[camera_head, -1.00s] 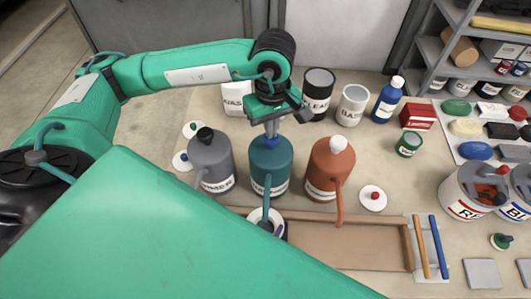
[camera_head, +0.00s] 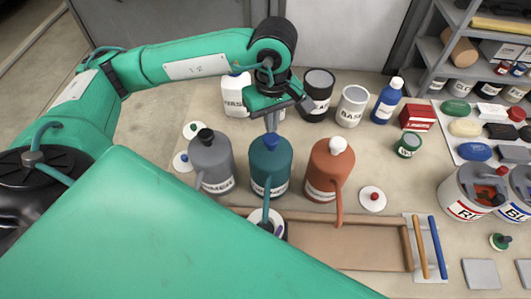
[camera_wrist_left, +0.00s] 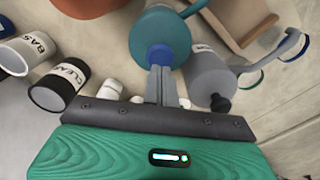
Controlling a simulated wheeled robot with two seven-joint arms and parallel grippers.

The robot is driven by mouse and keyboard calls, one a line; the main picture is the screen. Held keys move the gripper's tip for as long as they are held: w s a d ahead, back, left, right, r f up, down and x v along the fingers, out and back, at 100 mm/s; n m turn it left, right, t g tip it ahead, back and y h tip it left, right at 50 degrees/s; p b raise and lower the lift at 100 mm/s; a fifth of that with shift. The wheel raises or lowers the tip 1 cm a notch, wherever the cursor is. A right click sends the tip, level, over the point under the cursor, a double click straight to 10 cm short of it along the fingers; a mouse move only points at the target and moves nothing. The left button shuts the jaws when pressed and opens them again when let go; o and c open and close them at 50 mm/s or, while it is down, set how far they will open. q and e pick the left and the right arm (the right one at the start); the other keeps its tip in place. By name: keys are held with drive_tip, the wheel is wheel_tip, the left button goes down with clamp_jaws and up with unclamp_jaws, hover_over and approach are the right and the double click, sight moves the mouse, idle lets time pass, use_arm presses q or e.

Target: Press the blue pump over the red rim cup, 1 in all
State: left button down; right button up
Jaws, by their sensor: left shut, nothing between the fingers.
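The blue pump head (camera_head: 271,141) tops a teal bottle (camera_head: 268,170), whose spout runs down toward the front. In the left wrist view the blue pump head (camera_wrist_left: 159,56) shows just beyond the fingertips. My left gripper (camera_head: 271,129) is shut and empty, pointing down just above the pump head; a small gap or light contact cannot be told apart. A white cup (camera_head: 281,228) sits under the spout, partly hidden by the spout and my green body. Its rim colour is not clear. My right gripper is not in view.
A grey bottle with a black pump (camera_head: 213,168) stands close left, an orange bottle with a white pump (camera_head: 325,172) close right. Labelled cans (camera_head: 317,95) and a white jug (camera_head: 237,98) stand behind. A wooden tray (camera_head: 370,222) lies in front.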

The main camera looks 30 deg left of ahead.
use_arm(q)
wheel_tip(320, 180, up, 5)
drive_tip(key=shift+f+p, duration=0.15)
drive_tip(key=shift+p, duration=0.35)
drive_tip(key=shift+s, duration=0.1)
idle(0.3)
